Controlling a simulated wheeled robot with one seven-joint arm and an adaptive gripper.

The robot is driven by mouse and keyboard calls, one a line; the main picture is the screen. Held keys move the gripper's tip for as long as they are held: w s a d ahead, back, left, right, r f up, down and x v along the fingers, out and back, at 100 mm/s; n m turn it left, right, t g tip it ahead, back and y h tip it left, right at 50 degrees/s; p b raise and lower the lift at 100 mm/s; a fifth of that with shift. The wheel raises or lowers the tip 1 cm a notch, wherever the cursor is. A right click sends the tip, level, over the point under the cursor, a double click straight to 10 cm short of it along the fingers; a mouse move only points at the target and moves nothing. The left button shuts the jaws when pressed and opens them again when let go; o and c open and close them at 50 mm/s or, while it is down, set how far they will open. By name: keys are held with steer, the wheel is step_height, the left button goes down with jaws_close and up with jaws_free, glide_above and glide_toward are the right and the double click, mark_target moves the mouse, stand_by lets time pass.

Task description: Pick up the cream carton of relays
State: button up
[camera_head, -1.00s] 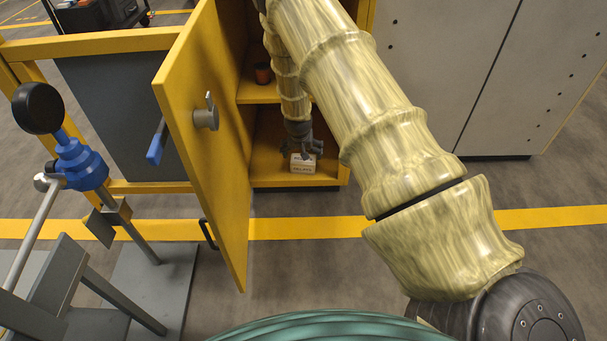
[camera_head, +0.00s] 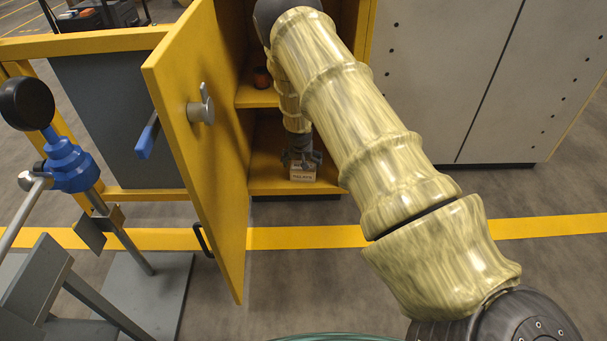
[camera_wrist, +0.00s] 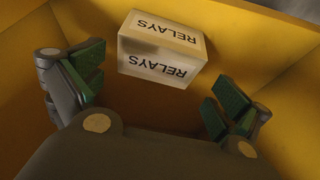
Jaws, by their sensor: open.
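The cream carton of relays (camera_head: 303,173) stands on the lower shelf of the yellow cabinet, close to its front edge. In the wrist view the carton (camera_wrist: 161,49) shows two faces lettered RELAYS, upside down in the picture. My gripper (camera_head: 301,160) is in the cabinet just above and behind the carton in the head view. In the wrist view my gripper (camera_wrist: 155,92) is open, its green finger pads spread wider than the carton. The carton lies ahead of and between the fingers, with no clear contact. My gripper hides part of the carton's top in the head view.
The yellow cabinet door (camera_head: 203,150) stands open to the left of my arm. A small dark reddish pot (camera_head: 262,77) is on the upper shelf (camera_head: 257,97). Grey panels (camera_head: 450,80) stand right of the cabinet. A blue-and-grey stand (camera_head: 72,165) is at the left.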

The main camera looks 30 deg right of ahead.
mark_target(297, 175)
steer(key=shift+s+b+x, duration=0.1)
steer(key=shift+b+x, duration=0.7)
steer(key=shift+x, duration=0.35)
steer(key=shift+s+b+x, duration=0.15)
steer(key=shift+b+x, duration=0.6)
steer(key=shift+x, duration=0.45)
steer(key=c, duration=0.9)
